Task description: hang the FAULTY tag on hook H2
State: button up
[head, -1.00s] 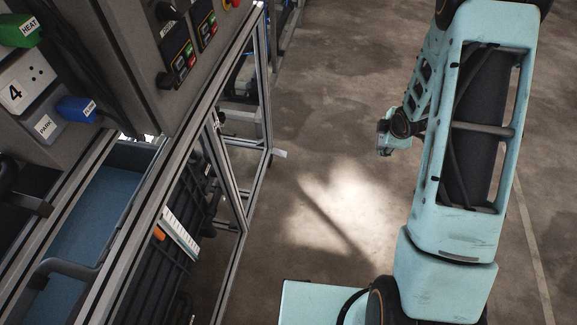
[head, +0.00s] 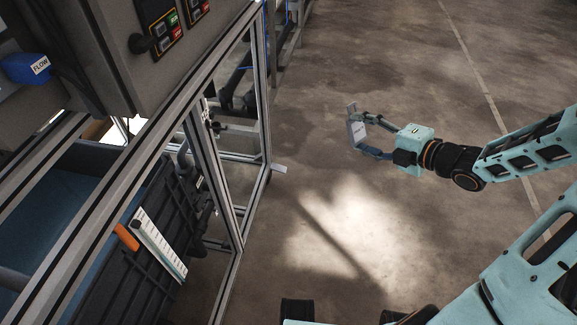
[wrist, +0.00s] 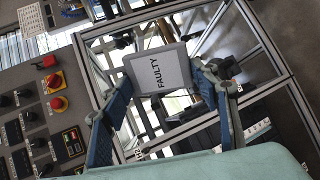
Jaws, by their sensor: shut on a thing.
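My gripper (head: 361,133) is shut on the FAULTY tag (head: 355,128), holding it in the air over the floor, right of the metal frame. In the wrist view the tag (wrist: 158,73) is a grey-bordered plate with a white face, tilted, with FAULTY reading upward. The two fingers of my gripper (wrist: 161,80) grip its opposite sides. A small white label (head: 279,169) sticks out from the frame post in the head view, apart from the tag. Its writing is too small to read.
The metal frame (head: 236,215) runs along the left. Behind it are a blue-lined tray (head: 50,195), a white strip (head: 160,245) and an orange piece (head: 127,237). A control panel with red knobs (wrist: 58,103) shows in the wrist view. The floor (head: 400,60) is clear.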

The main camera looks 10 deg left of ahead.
jog(key=s+a+n+g+y+b, duration=0.1)
jog(key=s+a+n+g+y, duration=0.2)
jog(key=a, duration=1)
jog(key=s+a+n+g+y+b, duration=0.2)
jog(key=s+a+n+g+y, duration=0.2)
jog(key=a, duration=0.9)
jog(key=shift+s+r+n+g+y, duration=0.15)
jog(key=shift+s+n+g+y, duration=0.15)
jog(key=shift+s+g+y, duration=0.8)
jog(key=shift+s+a+t+b, duration=0.2)
jog(key=shift+s+t+b, duration=0.1)
jog(key=shift+t+b, duration=0.25)
